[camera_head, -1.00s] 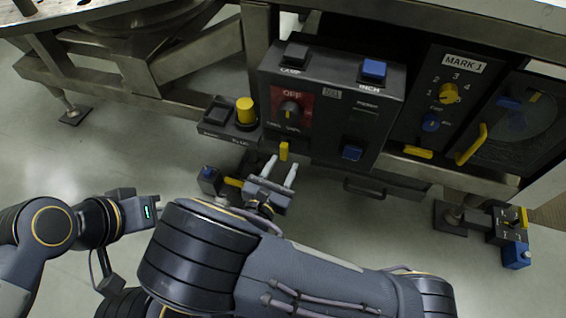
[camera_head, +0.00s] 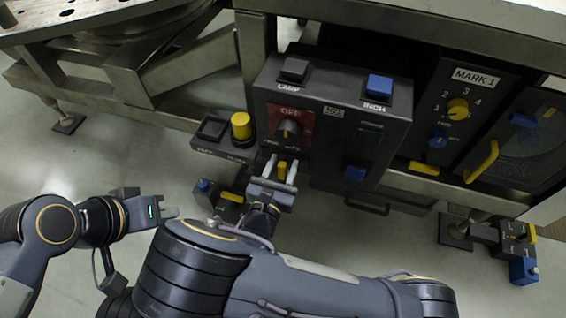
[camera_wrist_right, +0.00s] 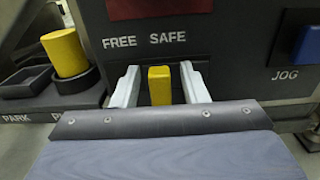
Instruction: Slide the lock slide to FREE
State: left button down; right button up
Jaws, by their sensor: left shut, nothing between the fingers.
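The lock slide is a small yellow tab (camera_wrist_right: 160,86) on the front of the dark control box, under the word SAFE and to the right of FREE in the right wrist view. It also shows in the head view as a yellow tab (camera_head: 282,169) below the red OFF panel. My right gripper (camera_wrist_right: 159,82) is open, with one pale finger on each side of the tab and a visible gap on both sides. It also shows in the head view (camera_head: 280,170). My left gripper (camera_head: 167,212) is shut and empty, over the floor at the left.
A blue JOG button (camera_wrist_right: 308,55) is to the right. The box (camera_head: 335,112) also carries a dark knob (camera_head: 289,129), a LAMP button (camera_head: 294,70) and a blue INCH button (camera_head: 379,86).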

aim_at(271, 149)
grip_shut()
jog(key=shift+a, duration=0.1)
jog(key=shift+w+a, duration=0.2)
jog(key=shift+a, duration=0.5)
jog(key=shift+w+a, duration=0.25)
jog(key=shift+a, duration=0.4)
jog(key=shift+w+a, duration=0.2)
jog(key=shift+a, duration=0.5)
grip_release()
